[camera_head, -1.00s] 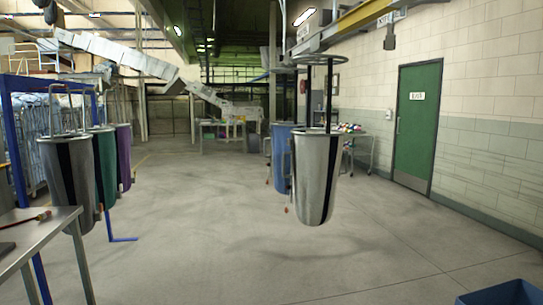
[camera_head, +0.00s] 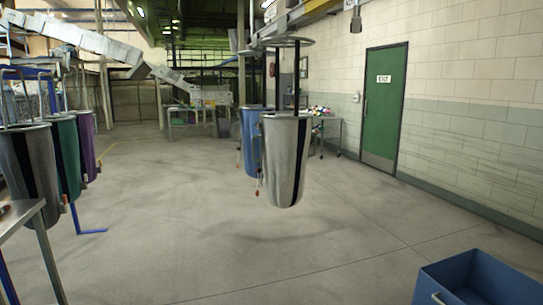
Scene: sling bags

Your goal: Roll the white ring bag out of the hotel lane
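A white-grey sling bag (camera_head: 284,160) with a dark vertical stripe hangs upright in the middle of the view. A dark frame rises from it to a round ring (camera_head: 281,42) under the overhead rail. A blue bag (camera_head: 250,140) hangs just behind it, partly hidden. On the left hang a grey bag with a black stripe (camera_head: 20,178), a green bag (camera_head: 64,155) and a purple bag (camera_head: 86,144). Which lane is the hotel lane cannot be told. Neither of my grippers is in view.
A metal table (camera_head: 22,222) stands at the left edge, with a blue post foot (camera_head: 92,232) on the floor beyond. A blue bin (camera_head: 480,280) sits at the lower right. A cart (camera_head: 326,132) stands near the green door (camera_head: 384,108). The middle floor is clear.

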